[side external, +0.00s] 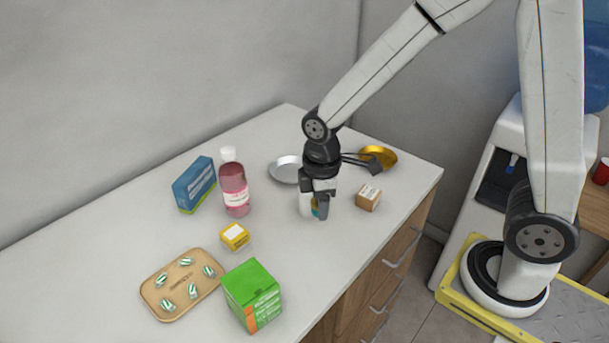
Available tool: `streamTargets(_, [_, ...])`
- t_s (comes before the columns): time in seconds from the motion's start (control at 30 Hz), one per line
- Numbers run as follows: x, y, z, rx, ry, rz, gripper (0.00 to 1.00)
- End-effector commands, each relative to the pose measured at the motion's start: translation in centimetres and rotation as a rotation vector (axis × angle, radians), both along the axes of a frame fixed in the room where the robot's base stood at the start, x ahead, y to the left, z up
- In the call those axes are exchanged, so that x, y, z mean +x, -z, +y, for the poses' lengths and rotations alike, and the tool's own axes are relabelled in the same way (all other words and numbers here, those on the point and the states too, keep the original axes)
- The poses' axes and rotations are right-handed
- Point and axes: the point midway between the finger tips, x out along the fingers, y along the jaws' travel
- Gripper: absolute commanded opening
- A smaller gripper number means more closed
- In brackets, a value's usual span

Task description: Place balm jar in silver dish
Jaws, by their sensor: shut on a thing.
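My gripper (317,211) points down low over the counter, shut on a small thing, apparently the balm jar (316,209). Only a sliver of the jar, teal and amber, shows between the fingers; the rest is hidden. I cannot tell whether the jar touches the counter. The silver dish (281,172) lies behind my gripper and a little to its left. It is shallow and round, looks empty, and its right part is partly hidden by my arm's end.
A gold dish (384,155) and a small tan box (368,197) are to the right. A pink bottle (235,191) and a blue box (194,185) stand left. A yellow box (234,236), a green box (251,292) and a wooden tray (167,310) are in front.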

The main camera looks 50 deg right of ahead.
Motion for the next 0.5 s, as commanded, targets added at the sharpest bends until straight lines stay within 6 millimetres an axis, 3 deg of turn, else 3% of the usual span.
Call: streamTargets(0.5, [10.8,0.0,-3.9,0.0,0.043,0.0,0.0])
